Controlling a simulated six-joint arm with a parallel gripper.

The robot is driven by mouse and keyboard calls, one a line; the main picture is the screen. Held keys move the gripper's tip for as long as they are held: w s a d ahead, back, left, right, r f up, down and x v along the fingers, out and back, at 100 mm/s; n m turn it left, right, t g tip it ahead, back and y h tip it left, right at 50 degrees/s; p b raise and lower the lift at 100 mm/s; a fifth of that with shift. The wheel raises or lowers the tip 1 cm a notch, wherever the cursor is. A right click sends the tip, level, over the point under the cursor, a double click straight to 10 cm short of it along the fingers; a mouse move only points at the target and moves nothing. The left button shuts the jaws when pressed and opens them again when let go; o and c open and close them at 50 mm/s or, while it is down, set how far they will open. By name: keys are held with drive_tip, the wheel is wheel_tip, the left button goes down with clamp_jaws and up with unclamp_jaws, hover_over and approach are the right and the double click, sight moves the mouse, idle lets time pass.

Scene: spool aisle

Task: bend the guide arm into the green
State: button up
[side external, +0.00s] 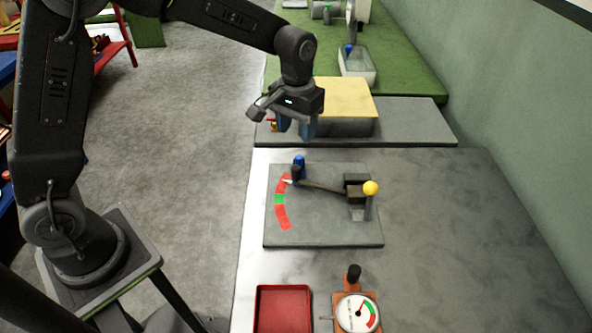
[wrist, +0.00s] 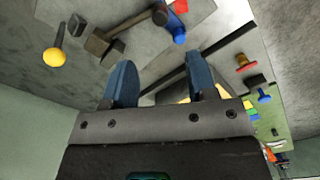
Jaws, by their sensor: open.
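The guide arm (side external: 325,188) is a thin dark bar on a grey plate (side external: 335,232). It runs left from a dark block (side external: 354,186) to a blue knob (side external: 299,162). Its tip lies by the upper red part of a curved scale, above the green mark (side external: 279,199). In the wrist view the guide arm (wrist: 130,24) and blue knob (wrist: 176,28) lie beyond the fingers; the green mark is not seen there. My gripper (side external: 296,127) is open and empty, its blue fingers pointing down, above and behind the plate. The fingers (wrist: 161,82) are apart in the wrist view.
A yellow ball (side external: 370,187) tops a post beside the dark block. A yellow-topped box (side external: 343,98) stands close behind my gripper. A red tray (side external: 282,308) and a dial gauge (side external: 356,313) are at the front. The grey table right of the plate is clear.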

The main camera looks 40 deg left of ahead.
sight(296, 168)
wheel_tip(296, 168, down, 13)
idle(0.4)
drive_tip(key=shift+c, duration=0.5)
clamp_jaws()
